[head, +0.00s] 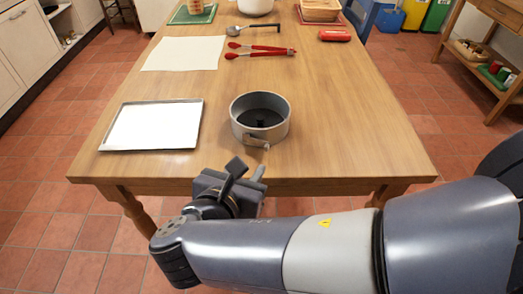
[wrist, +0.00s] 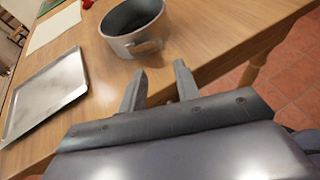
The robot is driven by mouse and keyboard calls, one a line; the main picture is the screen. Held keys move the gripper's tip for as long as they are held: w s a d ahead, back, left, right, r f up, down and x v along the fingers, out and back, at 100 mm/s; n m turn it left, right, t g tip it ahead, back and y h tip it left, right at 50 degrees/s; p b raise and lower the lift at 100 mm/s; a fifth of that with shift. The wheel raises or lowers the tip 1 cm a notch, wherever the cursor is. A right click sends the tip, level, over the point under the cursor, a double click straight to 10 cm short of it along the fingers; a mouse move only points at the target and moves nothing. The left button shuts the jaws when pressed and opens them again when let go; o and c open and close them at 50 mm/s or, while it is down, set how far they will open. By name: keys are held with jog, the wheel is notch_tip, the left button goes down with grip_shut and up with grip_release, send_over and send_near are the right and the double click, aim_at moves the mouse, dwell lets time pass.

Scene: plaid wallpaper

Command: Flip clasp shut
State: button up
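A round grey springform pan (head: 240,117) stands upright on the wooden table near its front edge; it also shows in the wrist view (wrist: 120,48). Its clasp (head: 256,141) is on the wall side facing me, with a small lever that seems to stand off the wall; it also shows in the wrist view (wrist: 146,47). I cannot tell exactly how far the lever is swung out. My gripper (head: 247,170) is open and empty, just in front of the table edge and short of the clasp. Both fingers show apart in the wrist view (wrist: 160,70), pointing toward the pan.
A metal baking sheet (head: 152,126) lies left of the pan. Behind are a pale paper sheet (head: 184,53), red tongs (head: 262,51), a ladle (head: 248,29) and a red case (head: 335,36). The table (head: 350,110) is clear right of the pan.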

aim_at(266, 148)
jog(key=b+x, duration=0.2)
jog(key=x, duration=0.7)
jog(key=shift+w+d+f+b, duration=0.15)
jog(key=shift+w+b, duration=0.15)
jog(key=shift+b, duration=0.1)
grip_shut()
